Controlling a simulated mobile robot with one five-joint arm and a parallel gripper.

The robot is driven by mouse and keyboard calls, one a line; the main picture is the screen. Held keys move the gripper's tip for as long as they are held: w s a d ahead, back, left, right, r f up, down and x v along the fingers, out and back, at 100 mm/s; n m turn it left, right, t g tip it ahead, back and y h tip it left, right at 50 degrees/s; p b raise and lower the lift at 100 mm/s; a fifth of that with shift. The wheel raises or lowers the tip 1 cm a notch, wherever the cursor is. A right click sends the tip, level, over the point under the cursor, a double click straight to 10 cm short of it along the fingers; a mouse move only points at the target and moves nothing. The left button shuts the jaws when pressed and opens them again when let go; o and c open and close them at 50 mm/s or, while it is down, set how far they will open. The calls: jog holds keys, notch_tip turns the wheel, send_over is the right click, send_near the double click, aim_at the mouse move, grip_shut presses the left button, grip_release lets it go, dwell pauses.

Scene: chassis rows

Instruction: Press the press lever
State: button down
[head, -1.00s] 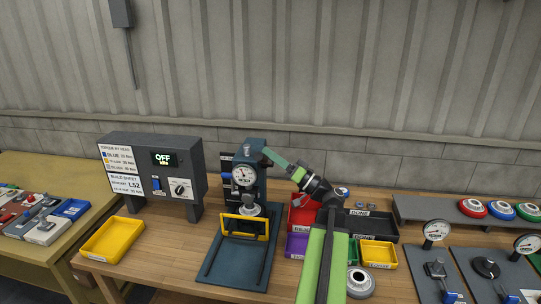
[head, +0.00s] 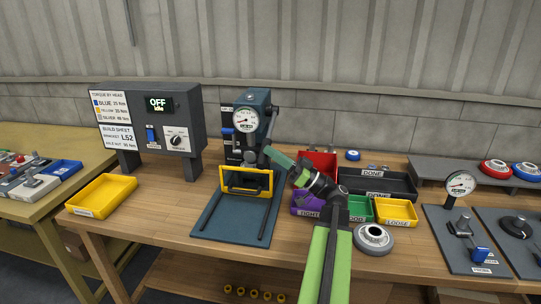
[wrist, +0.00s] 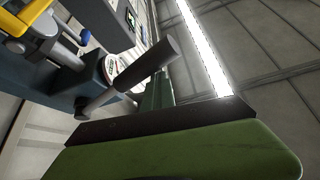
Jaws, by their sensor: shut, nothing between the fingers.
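The press (head: 257,98) is a dark blue-grey stand with a round dial gauge on its head and a yellow guard frame (head: 246,182) at the front of its base. The press lever (head: 271,121) hangs on the right side of the head. In the wrist view the lever (wrist: 148,64) shows large, with a dark cylindrical grip on a metal rod. My gripper (head: 270,151) has green fingers and is shut and empty. Its tip is just below the lever's lower end in the head view. I cannot tell whether they touch.
A control box (head: 150,118) reading OFF idle stands left of the press. A yellow tray (head: 101,196) lies at the bench's front left. Red, purple, green, yellow and black bins crowd around my arm at right, with a round grey part (head: 373,239) beside them.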

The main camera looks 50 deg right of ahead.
notch_tip(320, 180, down, 6)
jog(key=w+d+b, duration=0.1)
jog(key=d+b, duration=0.1)
jog(key=b, duration=0.2)
jog(key=shift+w+b, duration=0.25)
jog(key=shift+b, duration=0.05)
jog(key=s+d+r+p, duration=0.3)
jog(key=s+r+p, duration=0.8)
jog(key=shift+s+d, duration=0.15)
jog(key=shift+d, duration=0.1)
dwell(0.3)
